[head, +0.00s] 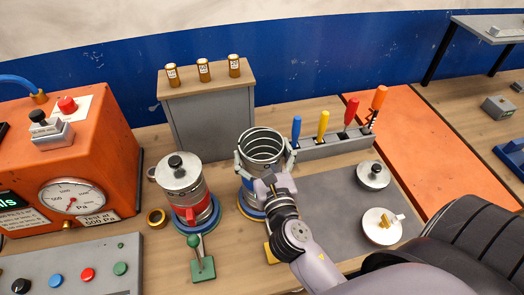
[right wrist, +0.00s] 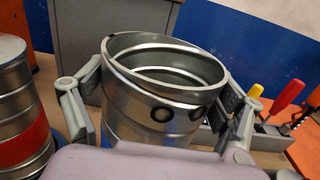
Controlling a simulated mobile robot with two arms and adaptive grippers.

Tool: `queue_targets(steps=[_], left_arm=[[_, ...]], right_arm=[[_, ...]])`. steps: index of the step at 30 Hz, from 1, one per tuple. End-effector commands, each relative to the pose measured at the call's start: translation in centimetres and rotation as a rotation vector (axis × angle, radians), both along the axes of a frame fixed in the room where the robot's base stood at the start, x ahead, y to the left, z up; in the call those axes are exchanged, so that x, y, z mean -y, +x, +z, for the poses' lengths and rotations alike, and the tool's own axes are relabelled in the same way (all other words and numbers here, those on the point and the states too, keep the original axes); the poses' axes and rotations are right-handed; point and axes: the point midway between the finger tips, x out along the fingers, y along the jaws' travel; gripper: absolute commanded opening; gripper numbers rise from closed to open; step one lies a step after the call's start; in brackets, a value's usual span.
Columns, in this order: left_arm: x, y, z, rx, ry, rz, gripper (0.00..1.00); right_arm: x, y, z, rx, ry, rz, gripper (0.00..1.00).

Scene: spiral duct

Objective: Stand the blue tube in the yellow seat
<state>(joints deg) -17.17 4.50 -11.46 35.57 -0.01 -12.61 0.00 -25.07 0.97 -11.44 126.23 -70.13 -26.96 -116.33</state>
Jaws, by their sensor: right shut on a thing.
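The blue tube (head: 262,147) is a silver ribbed duct with an open top and a blue band lower down, partly hidden by my gripper. My right gripper (head: 266,163) is shut around its upper part, one finger on each side. The tube is upright, above or in the yellow seat (head: 270,253), whose yellow rim shows around its foot. I cannot tell whether it rests fully inside. In the right wrist view the tube (right wrist: 160,88) fills the middle between both fingers, with two dark round spots on its wall. My left gripper is not in view.
An orange gauge box (head: 75,160) stands further left. A grey cabinet (head: 208,118) and a screwdriver rack (head: 335,145) stand behind. Two lids (head: 373,175) lie on the grey mat.

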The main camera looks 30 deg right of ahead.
Motion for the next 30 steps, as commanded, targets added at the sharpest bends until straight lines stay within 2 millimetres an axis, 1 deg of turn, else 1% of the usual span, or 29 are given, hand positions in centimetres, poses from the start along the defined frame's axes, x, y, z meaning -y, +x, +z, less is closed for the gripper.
queue_targets(steps=[30], left_arm=[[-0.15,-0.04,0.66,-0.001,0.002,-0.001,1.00]], right_arm=[[0.03,0.02,0.23,0.002,-0.003,0.000,0.27]])
